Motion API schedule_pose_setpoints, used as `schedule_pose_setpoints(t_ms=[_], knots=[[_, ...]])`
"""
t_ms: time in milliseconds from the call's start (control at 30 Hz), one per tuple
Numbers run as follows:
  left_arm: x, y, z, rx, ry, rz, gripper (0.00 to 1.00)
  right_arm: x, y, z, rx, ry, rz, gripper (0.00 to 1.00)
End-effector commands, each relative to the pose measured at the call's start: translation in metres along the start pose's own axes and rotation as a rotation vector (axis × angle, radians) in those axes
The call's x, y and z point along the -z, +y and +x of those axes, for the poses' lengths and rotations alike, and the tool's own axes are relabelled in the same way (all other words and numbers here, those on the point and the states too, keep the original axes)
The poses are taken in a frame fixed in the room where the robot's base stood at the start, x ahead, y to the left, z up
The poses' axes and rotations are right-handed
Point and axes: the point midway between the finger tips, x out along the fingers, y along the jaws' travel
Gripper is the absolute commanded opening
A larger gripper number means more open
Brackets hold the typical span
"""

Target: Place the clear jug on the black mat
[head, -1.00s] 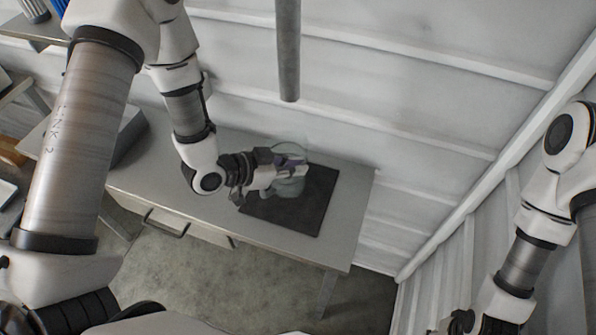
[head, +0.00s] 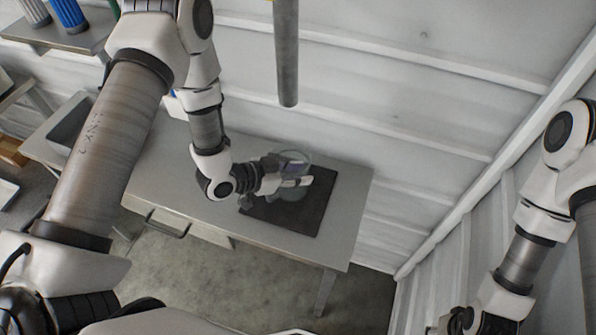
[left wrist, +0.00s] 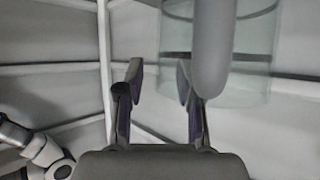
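The clear jug (head: 291,194) is see-through and stands at the black mat (head: 318,205), over its upper left part; its base is hard to make out. My left gripper (head: 299,174) is at the jug and covers part of it in the head view. In the left wrist view, the fingers of this gripper (left wrist: 159,85) are spread with a gap between them. The jug (left wrist: 255,60) appears at the upper right there, its left edge showing between the fingers and the right finger overlapping it. My right gripper (head: 460,320) is at the bottom edge, mostly cut off.
The mat lies on a grey table (head: 345,225) against a white panelled wall (head: 400,110). A grey pipe (head: 286,60) hangs above the table. A grey bin (head: 70,130) and a shelf (head: 70,40) with blue and white cylinders are at the left. The table's right end is clear.

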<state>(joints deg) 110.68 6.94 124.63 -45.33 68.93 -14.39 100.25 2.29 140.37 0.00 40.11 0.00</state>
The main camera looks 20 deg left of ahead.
Motion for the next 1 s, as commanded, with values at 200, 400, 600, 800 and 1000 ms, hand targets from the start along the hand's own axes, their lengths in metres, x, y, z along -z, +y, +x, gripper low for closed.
schedule_pose_setpoints(t_ms=[200, 400, 600, 800, 1000], knots=[[0.002, -0.001, -0.007, 0.003, -0.001, -0.003, 0.37, 0.0, 0.0, -0.001, 0.0, 0.001, 0.0, 0.4], [0.002, -0.003, -0.049, 0.008, 0.003, -0.009, 0.37, 0.0, 0.0, 0.01, 0.0, 0.0, 0.0, 0.4], [0.003, -0.002, -0.091, 0.006, 0.006, -0.008, 0.37, 0.0, 0.0, 0.012, 0.0, 0.0, 0.0, 0.4], [0.004, -0.001, -0.116, 0.004, 0.002, -0.004, 0.37, 0.0, 0.0, 0.009, 0.0, 0.0, 0.0, 0.4], [0.003, 0.0, -0.122, -0.001, 0.0, 0.0, 0.37, 0.0, 0.0, 0.008, 0.0, 0.0, 0.0, 0.4]])
